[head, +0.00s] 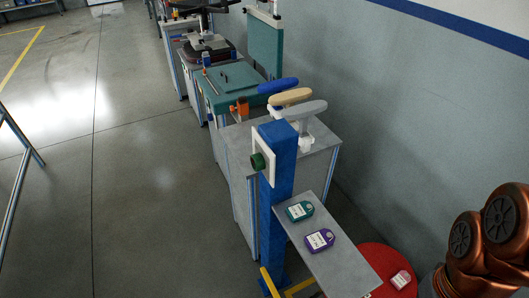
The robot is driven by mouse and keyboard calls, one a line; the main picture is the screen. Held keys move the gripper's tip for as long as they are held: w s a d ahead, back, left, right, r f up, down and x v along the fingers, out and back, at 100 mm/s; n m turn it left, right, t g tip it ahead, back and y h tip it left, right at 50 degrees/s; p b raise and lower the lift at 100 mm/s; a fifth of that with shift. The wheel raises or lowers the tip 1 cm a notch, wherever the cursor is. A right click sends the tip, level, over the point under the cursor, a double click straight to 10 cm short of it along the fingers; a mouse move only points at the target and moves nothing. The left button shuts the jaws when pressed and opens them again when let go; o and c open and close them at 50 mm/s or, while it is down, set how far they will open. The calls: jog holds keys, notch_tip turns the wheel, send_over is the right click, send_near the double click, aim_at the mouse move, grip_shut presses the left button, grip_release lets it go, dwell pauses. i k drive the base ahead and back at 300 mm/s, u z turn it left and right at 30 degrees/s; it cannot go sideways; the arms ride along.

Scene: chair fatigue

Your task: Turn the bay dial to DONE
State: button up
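What looks like the bay dial (258,161) is a dark green round knob on a white square plate (267,178). The plate is fixed to the left-facing side of an upright blue post (279,205). The dial is seen nearly edge-on, so I cannot read its markings or tell its setting. Copper-coloured links of my arm show at the lower right, apart from the post. My gripper is not in view.
A grey shelf (338,262) beside the post carries a teal tag (299,211) and a purple tag (319,240). A red round surface (368,257) holds a pale tag (401,279). Grey cabinets (240,190) line the wall behind. Open floor (130,200) lies left.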

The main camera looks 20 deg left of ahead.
aim_at(257, 160)
jog(key=z, duration=0.15)
jog(key=k, duration=0.6)
jog(key=u, duration=1.4)
jog(key=i, duration=0.8)
jog(key=u, duration=1.35)
